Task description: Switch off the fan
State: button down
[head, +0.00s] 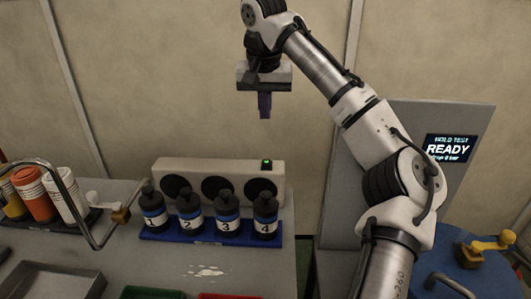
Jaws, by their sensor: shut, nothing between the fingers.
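The fan (220,171) is a pale box with three dark round openings, standing at the back of the bench. A small green-lit switch (266,163) sits on its top right. My gripper (265,112) points down above the right part of the fan, clearly apart from it in the picture. Its fingers are shut with nothing between them. The lower parts of the fan's openings are partly hidden behind bottles.
Several dark bottles numbered 1 to 4 (190,226) stand in a blue rack (160,236) before the fan. Orange and white containers (38,197) and a bent metal bar (75,195) are at left. A grey panel reads READY (448,150). A blue drum (450,245) stands at right.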

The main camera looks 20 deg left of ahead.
aim_at(265, 164)
jog(key=x, duration=0.8)
jog(key=s+x, duration=0.1)
jog(key=x, duration=0.4)
jog(key=shift+s+d+f+p, duration=0.1)
jog(key=shift+d+p, duration=0.1)
jog(key=shift+p, duration=0.1)
jog(key=shift+f, duration=0.5)
jog(key=shift+s, duration=0.1)
